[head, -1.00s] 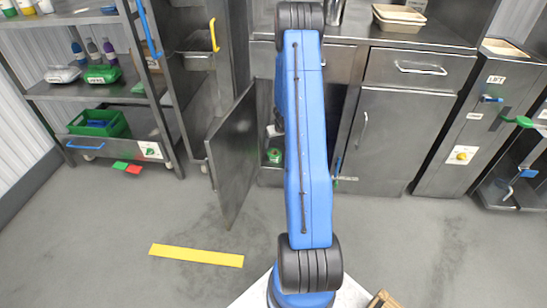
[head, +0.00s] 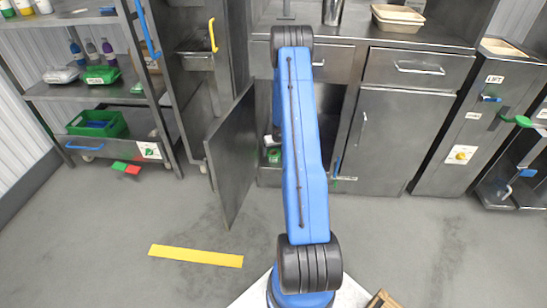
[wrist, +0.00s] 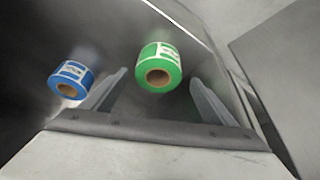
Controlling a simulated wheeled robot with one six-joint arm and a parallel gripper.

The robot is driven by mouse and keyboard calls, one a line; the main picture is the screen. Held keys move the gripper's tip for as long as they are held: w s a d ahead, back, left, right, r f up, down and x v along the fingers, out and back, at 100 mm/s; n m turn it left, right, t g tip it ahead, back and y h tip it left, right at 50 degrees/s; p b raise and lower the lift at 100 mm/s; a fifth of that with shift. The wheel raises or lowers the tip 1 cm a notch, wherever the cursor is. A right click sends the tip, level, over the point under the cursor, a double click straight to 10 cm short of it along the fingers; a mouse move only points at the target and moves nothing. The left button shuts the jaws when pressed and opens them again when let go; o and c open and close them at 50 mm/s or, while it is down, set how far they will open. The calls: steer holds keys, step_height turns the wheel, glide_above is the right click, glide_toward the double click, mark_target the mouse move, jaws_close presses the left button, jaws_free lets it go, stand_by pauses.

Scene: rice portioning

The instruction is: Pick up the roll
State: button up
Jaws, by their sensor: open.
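A green-edged label roll (wrist: 160,68) with a brown core stands ahead of my gripper (wrist: 158,78) in the wrist view, roughly between its two fingertips. The fingers are apart and nothing is held; I see no contact with the roll. A blue-edged label roll (wrist: 71,80) is to the left, outside the left finger. In the head view the green roll (head: 274,156) shows low inside the open cabinet, beside my arm. My arm hides most of the cabinet's inside there.
The open cabinet door (head: 232,157) stands out to the left of my arm. The closed cabinet door (head: 378,140) is to the right. A counter (head: 350,32) runs above. The shelving rack (head: 75,92) is at the left.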

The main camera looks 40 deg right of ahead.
mark_target(274, 153)
steer(key=shift+x, duration=2.25)
steer(key=shift+d+r, duration=0.1)
steer(key=shift+d, duration=0.05)
steer(key=c, duration=1.2)
steer(key=shift+r, duration=0.1)
